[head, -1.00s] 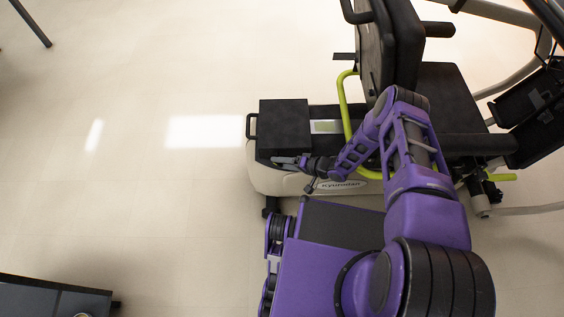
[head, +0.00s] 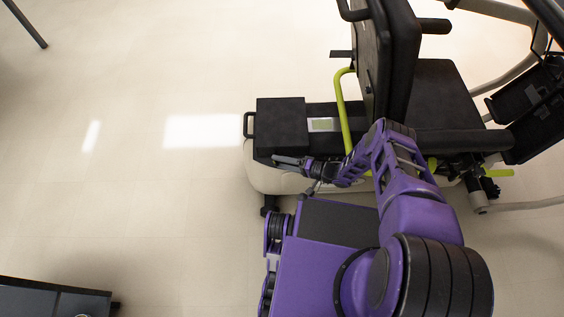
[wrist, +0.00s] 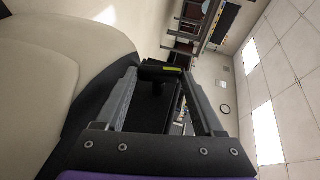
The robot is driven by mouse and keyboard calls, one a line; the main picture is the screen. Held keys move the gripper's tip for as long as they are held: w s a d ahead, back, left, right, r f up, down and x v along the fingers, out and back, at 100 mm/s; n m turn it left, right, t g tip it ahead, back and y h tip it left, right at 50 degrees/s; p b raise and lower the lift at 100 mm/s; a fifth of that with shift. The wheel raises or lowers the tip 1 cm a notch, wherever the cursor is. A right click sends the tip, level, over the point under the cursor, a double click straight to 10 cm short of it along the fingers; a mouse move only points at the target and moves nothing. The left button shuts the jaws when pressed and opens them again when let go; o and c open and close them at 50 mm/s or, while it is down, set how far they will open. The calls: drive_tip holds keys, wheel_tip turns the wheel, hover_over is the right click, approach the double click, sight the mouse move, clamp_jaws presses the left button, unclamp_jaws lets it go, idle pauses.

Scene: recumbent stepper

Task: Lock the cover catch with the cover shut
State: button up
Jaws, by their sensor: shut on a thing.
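The cover (head: 281,122) is a black box-like lid at the rear end of the stepper. Its top lies flat and it looks shut. My gripper (head: 279,160) is at the near side edge of the cover, low against the housing. In the wrist view my gripper (wrist: 162,74) has its fingers on either side of a small black part with a yellow-green mark, which looks like the cover catch (wrist: 160,67). The gripper is shut on it. The head view does not show the catch clearly, so its locked or unlocked position cannot be told.
The cream housing (wrist: 85,38) fills the left of the wrist view. A yellow-green bar (head: 343,108) and the black seat back (head: 388,60) rise right of the cover. A dark table (head: 55,299) stands at lower left. The floor left of the stepper is clear.

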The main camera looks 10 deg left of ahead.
drive_tip(key=shift+s, duration=0.1)
drive_tip(key=o, duration=1.4)
drive_tip(key=shift+v, duration=3.7)
